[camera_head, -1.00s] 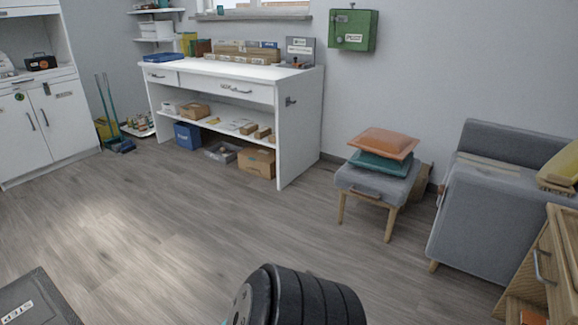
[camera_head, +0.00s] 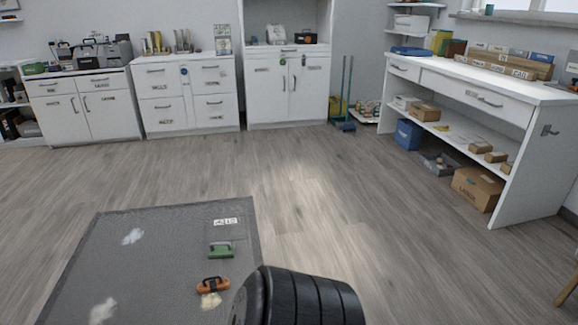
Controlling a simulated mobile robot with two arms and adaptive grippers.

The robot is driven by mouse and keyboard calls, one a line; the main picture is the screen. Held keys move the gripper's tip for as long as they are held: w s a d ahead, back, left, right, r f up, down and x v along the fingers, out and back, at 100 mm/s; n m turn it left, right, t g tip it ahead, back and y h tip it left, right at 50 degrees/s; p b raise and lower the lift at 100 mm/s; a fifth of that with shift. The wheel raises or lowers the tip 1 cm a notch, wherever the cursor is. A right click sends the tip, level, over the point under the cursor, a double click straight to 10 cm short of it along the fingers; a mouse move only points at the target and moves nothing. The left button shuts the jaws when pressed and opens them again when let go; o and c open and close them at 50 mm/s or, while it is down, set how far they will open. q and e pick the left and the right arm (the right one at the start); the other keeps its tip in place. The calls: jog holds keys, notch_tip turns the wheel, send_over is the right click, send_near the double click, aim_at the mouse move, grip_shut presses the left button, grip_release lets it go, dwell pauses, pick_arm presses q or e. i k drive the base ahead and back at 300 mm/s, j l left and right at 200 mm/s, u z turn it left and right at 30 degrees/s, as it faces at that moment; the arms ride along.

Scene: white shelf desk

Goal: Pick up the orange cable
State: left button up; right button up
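No orange cable can be made out clearly. A small orange object with a dark handle-like part (camera_head: 212,284) lies on the grey floor mat (camera_head: 160,270); I cannot tell whether it is a cable. The white shelf desk (camera_head: 515,130) stands at the right, with boxes on its lower shelf and a row of items along its back; no orange cable shows there. Neither gripper is in view.
A green object (camera_head: 221,250) also lies on the mat. White cabinets (camera_head: 190,95) line the back wall. A green hand truck (camera_head: 345,95) stands left of the desk. A cardboard box (camera_head: 478,190) is under the desk. The wooden floor (camera_head: 350,210) between mat and desk is clear.

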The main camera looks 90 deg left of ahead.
aim_at(213, 285)
jog(key=u, duration=2.95)
jog(key=i+l+u, duration=0.25)
jog(key=u, duration=0.15)
jog(key=i+l+u, duration=0.4)
jog(key=k+j, duration=0.05)
